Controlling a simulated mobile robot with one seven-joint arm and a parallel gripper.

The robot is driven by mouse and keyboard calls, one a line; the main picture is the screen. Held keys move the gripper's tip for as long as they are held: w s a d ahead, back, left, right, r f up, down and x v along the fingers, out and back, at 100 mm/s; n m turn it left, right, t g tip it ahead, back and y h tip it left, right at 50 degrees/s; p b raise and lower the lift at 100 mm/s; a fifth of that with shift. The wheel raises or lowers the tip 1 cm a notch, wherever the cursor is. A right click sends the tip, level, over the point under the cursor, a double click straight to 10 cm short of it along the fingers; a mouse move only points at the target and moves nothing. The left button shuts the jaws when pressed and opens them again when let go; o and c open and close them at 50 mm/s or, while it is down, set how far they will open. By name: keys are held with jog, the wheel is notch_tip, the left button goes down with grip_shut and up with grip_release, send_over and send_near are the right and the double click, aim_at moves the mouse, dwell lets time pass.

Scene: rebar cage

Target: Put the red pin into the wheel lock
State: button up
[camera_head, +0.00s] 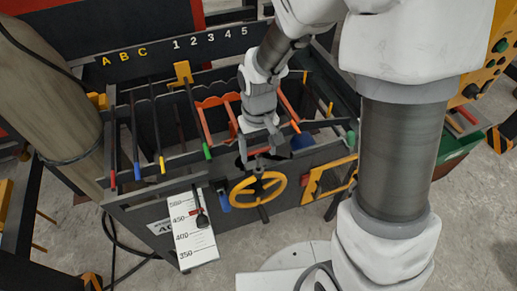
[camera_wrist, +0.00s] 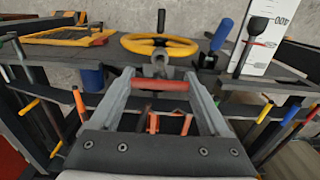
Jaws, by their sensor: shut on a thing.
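My gripper (camera_wrist: 160,86) is shut on the red pin (camera_wrist: 161,85), which lies crosswise between the two fingertips in the wrist view. Just beyond the pin, a grey bracket with a hole (camera_wrist: 157,65), apparently the wheel lock, stands at the near side of the yellow handwheel (camera_wrist: 140,46). The pin looks close to the bracket but apart from it; the exact gap is unclear. In the head view my gripper (camera_head: 262,150) is just above the yellow handwheel (camera_head: 238,196) on the rack's front. The pin and bracket are hard to make out there.
A blue handle (camera_wrist: 221,35) and a scale plate (camera_wrist: 268,40) stand right of the wheel in the wrist view. A yellow frame (camera_wrist: 70,37) lies left of it. Several rods with coloured tips cross the dark rack (camera_head: 180,178). A wooden column (camera_head: 50,100) stands at left.

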aim_at(259, 167)
jog(key=shift+f+b, duration=2.45)
jog(key=shift+f, duration=0.6)
jog(key=o, duration=1.3)
jog(key=shift+r, duration=0.1)
notch_tip(259, 167, up, 17)
jog(key=p, duration=0.1)
jog(key=shift+r, duration=0.2)
jog(key=s+d+r+m+t, duration=0.3)
jog(key=s+d+r+t, duration=0.2)
jog(key=s+d, duration=0.5)
jog(key=shift+s+d+r+t, duration=0.3)
jog(key=shift+s+r, duration=0.45)
jog(key=shift+s, duration=0.45)
